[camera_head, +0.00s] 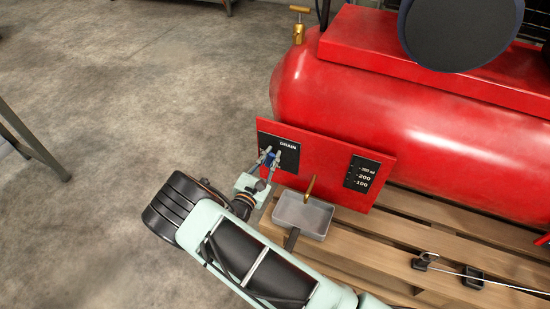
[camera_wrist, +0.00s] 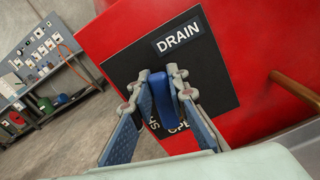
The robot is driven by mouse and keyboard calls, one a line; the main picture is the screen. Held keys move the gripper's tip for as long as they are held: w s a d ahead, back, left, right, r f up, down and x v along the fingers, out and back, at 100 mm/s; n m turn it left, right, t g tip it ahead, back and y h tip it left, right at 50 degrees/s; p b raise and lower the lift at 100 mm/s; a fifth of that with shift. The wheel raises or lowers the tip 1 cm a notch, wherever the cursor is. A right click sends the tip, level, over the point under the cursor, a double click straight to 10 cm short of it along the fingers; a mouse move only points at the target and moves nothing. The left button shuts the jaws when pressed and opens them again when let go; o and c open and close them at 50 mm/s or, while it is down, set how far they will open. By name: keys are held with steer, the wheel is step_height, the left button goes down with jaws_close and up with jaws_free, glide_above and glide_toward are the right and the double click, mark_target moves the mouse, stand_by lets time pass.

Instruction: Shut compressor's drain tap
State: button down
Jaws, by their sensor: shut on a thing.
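The drain tap's blue handle (camera_head: 271,158) stands out from a black label plate marked DRAIN (camera_wrist: 180,38) on the red front panel of the compressor. My gripper (camera_head: 271,154) reaches it from the front, with one finger on each side. In the wrist view the blue handle (camera_wrist: 163,92) is between the fingertips, and my gripper (camera_wrist: 161,82) is shut on it. A brass spout (camera_head: 310,188) points down from the panel over a grey tray (camera_head: 302,232).
The red compressor tank (camera_head: 430,110) rests on a wooden pallet (camera_head: 405,232). A second black plate (camera_head: 362,174) carries numbers. A brass valve (camera_head: 298,25) stands at the tank's end. A metal rod (camera_head: 490,278) lies at lower right. The concrete floor at left is mostly clear.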

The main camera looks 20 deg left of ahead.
steer(key=d+m, duration=0.2)
steer(key=m, duration=0.1)
steer(key=shift+s+f+m, duration=0.1)
steer(key=shift+f+m, duration=0.2)
steer(key=shift+f, duration=0.1)
steer(key=m, duration=0.2)
steer(key=d+f+m, duration=0.1)
steer(key=f+m, duration=0.1)
steer(key=m, duration=0.1)
steer(key=shift+d+f+m, duration=0.15)
steer(key=shift+d+m, duration=0.15)
steer(key=shift+d, duration=0.1)
steer(key=f+m, duration=0.1)
steer(key=m, duration=0.2)
steer(key=shift+s+d+f, duration=0.1)
steer(key=shift+d+f, duration=0.25)
steer(key=shift+f+m, duration=0.35)
steer(key=shift+m, duration=0.35)
steer(key=shift+f+m, duration=0.3)
steer(key=shift+m, duration=0.4)
steer(key=c, duration=1.8)
jaws_free()
steer(key=shift+c, duration=0.2)
steer(key=shift+s, duration=0.1)
steer(key=s, duration=1.1)
steer(key=shift+s+a, duration=0.4)
steer(key=shift+a, duration=0.05)
